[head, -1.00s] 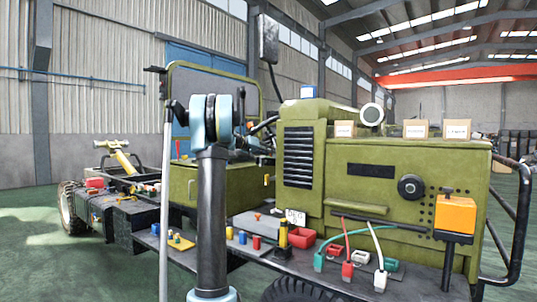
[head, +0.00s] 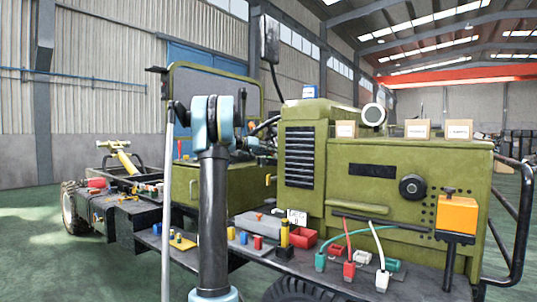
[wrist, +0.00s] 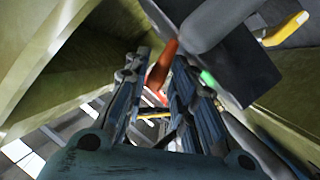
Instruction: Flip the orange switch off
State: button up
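An orange-red lever (wrist: 162,66), which looks like the orange switch, shows in the wrist view beside a dark box-like plate (wrist: 235,62). My gripper (wrist: 160,70) has its two blue-grey fingers apart, one on either side of the lever's line. The lever stands at or just beyond the fingertips; I cannot tell whether either finger touches it. In the head view my gripper is hidden behind my own arm. A small red-orange lever (head: 179,147) stands left of my arm there; I cannot tell whether it is the same one.
Olive panels (wrist: 55,50) crowd the gripper.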

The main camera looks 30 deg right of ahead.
jog(key=shift+s, duration=0.1)
jog(key=s+m, duration=0.1)
jog(key=m+t+y, duration=0.1)
jog(key=m, duration=0.1)
jog(key=shift+s+d+r+y, duration=0.2)
jog(key=shift+s+d+y, duration=0.1)
jog(key=shift+s+d, duration=0.05)
jog(key=m+t, duration=0.1)
jog(key=s+m+t+y, duration=0.1)
jog(key=m, duration=0.1)
jog(key=shift+s+d+f, duration=0.1)
jog(key=shift+s+d, duration=0.1)
jog(key=v, duration=1.7)
jog(key=s+a+f+n+y, duration=0.4)
jog(key=s+a+f, duration=0.7)
jog(key=a+f, duration=0.2)
jog(key=shift+f, duration=0.8)
jog(key=shift+s, duration=0.15)
